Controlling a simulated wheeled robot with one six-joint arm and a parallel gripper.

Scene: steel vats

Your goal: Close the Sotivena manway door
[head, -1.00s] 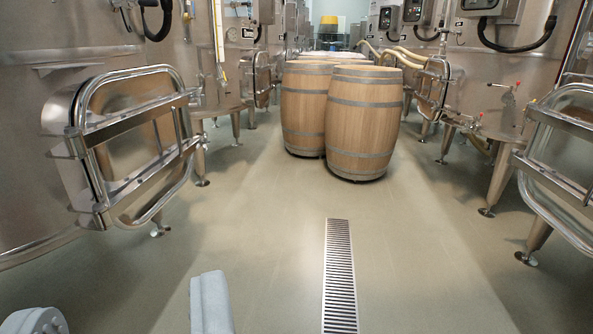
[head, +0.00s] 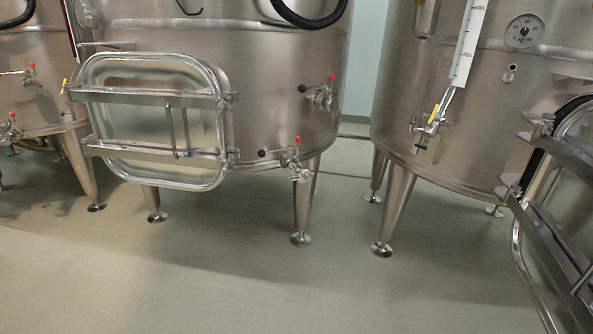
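Two steel manway doors are in view, and no name can be read on either, so I cannot tell which is Sotivena. One door (head: 150,172), rectangular with rounded corners, two crossbars and an upright handle, covers the front of the left vat (head: 265,100); I cannot tell if it is fully shut. The other door (head: 545,250) is at the right edge, cut off by the frame. It is seen at a slant, stands out from the right vat (head: 450,130), and shows a dark seal at its edge. My gripper is not in view.
The vats stand on splayed legs with round feet (head: 300,239). Small valves with red knobs (head: 294,160) stick out of the left vat. A sampling tap with a level scale (head: 466,45) and a dial (head: 524,30) are on the right vat. The floor (head: 250,290) in front is clear.

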